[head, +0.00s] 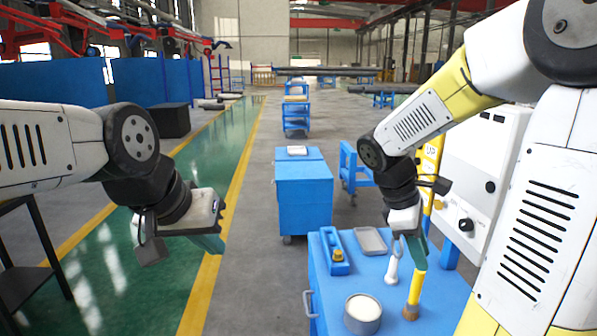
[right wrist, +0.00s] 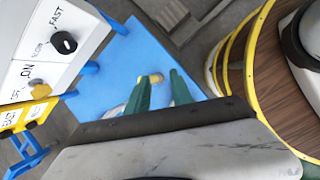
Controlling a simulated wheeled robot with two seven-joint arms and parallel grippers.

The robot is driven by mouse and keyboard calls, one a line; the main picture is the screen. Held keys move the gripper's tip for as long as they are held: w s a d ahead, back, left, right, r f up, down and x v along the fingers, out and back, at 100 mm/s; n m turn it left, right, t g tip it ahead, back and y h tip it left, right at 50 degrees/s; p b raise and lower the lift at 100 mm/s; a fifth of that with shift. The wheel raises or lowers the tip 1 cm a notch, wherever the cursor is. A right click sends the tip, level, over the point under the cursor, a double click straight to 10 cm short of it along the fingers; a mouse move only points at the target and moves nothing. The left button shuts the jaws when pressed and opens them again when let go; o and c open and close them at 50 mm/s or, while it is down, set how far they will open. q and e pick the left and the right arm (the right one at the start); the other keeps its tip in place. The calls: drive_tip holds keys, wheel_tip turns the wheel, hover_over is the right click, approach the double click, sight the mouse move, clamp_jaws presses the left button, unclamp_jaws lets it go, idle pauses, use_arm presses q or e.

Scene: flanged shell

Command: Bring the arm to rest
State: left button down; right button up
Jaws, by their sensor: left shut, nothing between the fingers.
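My left gripper (head: 208,243) hangs in the air at the left, over the green floor, with its green fingers together and nothing between them. My right gripper (head: 418,262) points down over the blue cart top (head: 340,290). In the right wrist view its two green fingers (right wrist: 160,82) stand apart, with a small yellow thing (right wrist: 152,79) showing beyond and between their tips. In the head view a yellow-handled tool (head: 414,292) is just below the right fingertips. I cannot tell whether they touch it.
The cart also bears a grey round container (head: 362,312), a white tool (head: 392,266), a grey tray (head: 370,241) and a blue holder (head: 335,254). A white control box (head: 482,170) stands close to the right arm. A blue cabinet (head: 304,195) stands behind.

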drive_tip(key=s+a+r+m+t+y, duration=0.6)
drive_tip(key=s+a+r+m+y, duration=0.1)
drive_tip(key=a+m, duration=0.4)
drive_tip(key=shift+s+r+m+t, duration=0.3)
drive_tip(key=shift+s+r+m, duration=0.1)
drive_tip(key=shift+m, duration=0.1)
